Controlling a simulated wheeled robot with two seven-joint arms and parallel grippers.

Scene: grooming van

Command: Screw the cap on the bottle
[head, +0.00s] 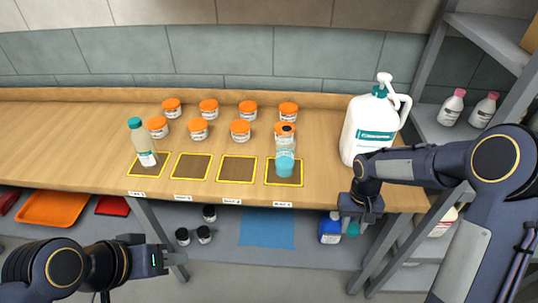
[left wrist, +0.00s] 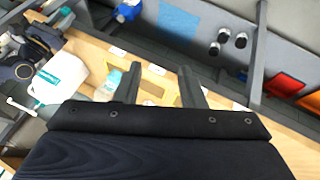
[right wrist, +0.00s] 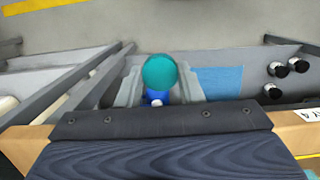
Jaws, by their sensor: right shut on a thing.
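A clear bottle (head: 285,164) with blue liquid stands upright on the rightmost yellow-edged mat (head: 297,181). I see no teal cap on it; its mouth looks dark and orange. It also shows in the left wrist view (left wrist: 110,82). My right gripper (head: 358,215) is shut on a round teal cap (right wrist: 160,72), held in front of the counter edge, right of and lower than the bottle. The cap shows partly in the head view (head: 353,229). My left gripper (head: 165,258) is in front of the counter, far from the bottle; the left wrist view shows its fingers (left wrist: 160,85) apart and empty.
A teal-capped bottle (head: 146,148) stands on the leftmost mat. Two middle mats (head: 191,166) are bare. Several orange-lidded jars (head: 240,131) stand behind. A large white pump jug (head: 370,128) stands right of the bottle. Below are a blue container (head: 330,230) and an orange tray (head: 53,208).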

